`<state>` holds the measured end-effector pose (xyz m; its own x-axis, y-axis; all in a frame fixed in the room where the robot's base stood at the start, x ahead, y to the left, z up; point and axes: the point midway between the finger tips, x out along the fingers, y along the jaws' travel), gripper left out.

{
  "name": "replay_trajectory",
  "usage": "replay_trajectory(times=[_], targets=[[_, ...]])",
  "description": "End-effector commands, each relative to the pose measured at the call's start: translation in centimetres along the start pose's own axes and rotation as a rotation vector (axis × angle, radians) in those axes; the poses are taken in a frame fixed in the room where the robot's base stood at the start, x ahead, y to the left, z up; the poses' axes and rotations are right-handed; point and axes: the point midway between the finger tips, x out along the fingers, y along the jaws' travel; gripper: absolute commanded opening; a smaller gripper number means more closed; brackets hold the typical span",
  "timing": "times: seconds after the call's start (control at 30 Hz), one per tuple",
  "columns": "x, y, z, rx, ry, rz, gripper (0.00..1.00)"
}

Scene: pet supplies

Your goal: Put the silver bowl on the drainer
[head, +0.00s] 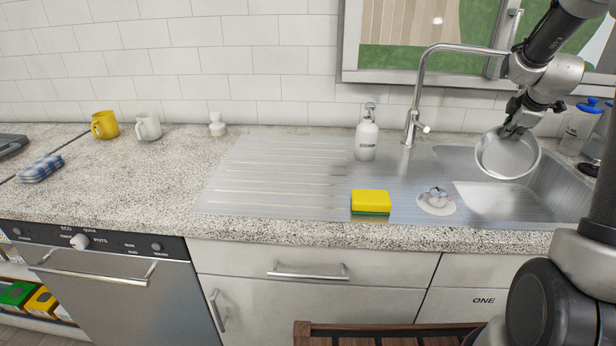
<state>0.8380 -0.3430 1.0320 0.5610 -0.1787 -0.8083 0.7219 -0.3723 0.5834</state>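The silver bowl (507,158) is tilted, with its round inside facing the camera, and hangs over the sink (572,190). My gripper (515,131) is at the bowl's upper rim and appears closed on it; the fingertips are partly hidden. The drainer (275,180) is the ridged metal surface to the left of the sink, and its ridged part is bare.
A yellow-green sponge (370,202), a soap bottle (366,137) and a small metal item on a white base (436,200) stand between drainer and sink. The tall faucet (414,100) rises behind. Yellow (104,125) and white (148,126) mugs stand far left.

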Motion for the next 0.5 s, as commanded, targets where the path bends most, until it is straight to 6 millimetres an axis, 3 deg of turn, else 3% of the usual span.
replay_trajectory(times=[0.27,0.5], targets=[[0.1,-0.5,0.0,0.117,-0.020,-0.088,0.00],[0.2,-2.4,-0.1,0.295,-0.084,-0.138,0.00]])
